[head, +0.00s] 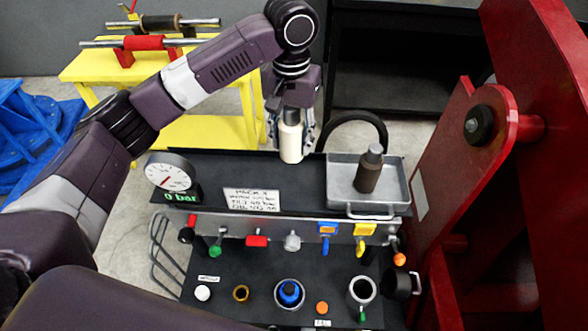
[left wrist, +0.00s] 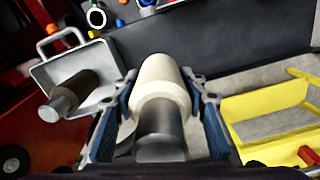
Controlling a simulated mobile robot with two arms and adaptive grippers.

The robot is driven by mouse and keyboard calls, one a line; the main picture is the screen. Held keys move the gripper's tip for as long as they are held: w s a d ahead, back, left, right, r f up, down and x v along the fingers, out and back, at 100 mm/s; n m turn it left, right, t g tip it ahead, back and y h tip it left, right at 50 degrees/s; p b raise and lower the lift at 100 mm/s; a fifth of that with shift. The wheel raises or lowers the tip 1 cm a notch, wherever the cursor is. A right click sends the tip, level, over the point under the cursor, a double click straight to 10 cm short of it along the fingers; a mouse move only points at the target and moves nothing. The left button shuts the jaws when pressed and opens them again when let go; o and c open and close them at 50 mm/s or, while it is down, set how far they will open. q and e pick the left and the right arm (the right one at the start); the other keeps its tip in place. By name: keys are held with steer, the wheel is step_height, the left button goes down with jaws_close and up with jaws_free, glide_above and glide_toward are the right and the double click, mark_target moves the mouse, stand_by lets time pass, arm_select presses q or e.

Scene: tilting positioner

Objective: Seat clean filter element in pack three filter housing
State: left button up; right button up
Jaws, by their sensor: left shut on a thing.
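The clean filter element (head: 291,145) is a cream cylinder with a grey end. My left gripper (head: 290,128) is shut on it and holds it upright over the back edge of the black bench. In the left wrist view the element (left wrist: 158,75) sits between the two blue-grey fingers (left wrist: 168,95). A grey, open-topped cylinder (head: 352,297) stands at the front right of the bench; it may be the filter housing, but I cannot tell for sure. A label reading PACK 3 (head: 251,200) lies on the upper shelf. My right gripper is not in view.
A brown used-looking filter (head: 368,172) stands in a grey metal tray (head: 397,188). A gauge (head: 170,173) reads 0 bar. Several coloured valves line the panel (head: 275,226). A black cup (head: 397,284) stands at right. A red machine (head: 540,150) bounds the right side.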

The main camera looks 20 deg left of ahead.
arm_select(q)
step_height(320, 180, down, 10)
steer(key=shift+f+p, duration=0.25)
steer(key=shift+p, duration=0.4)
steer(key=shift+f, duration=0.1)
steer(key=o, duration=1.4)
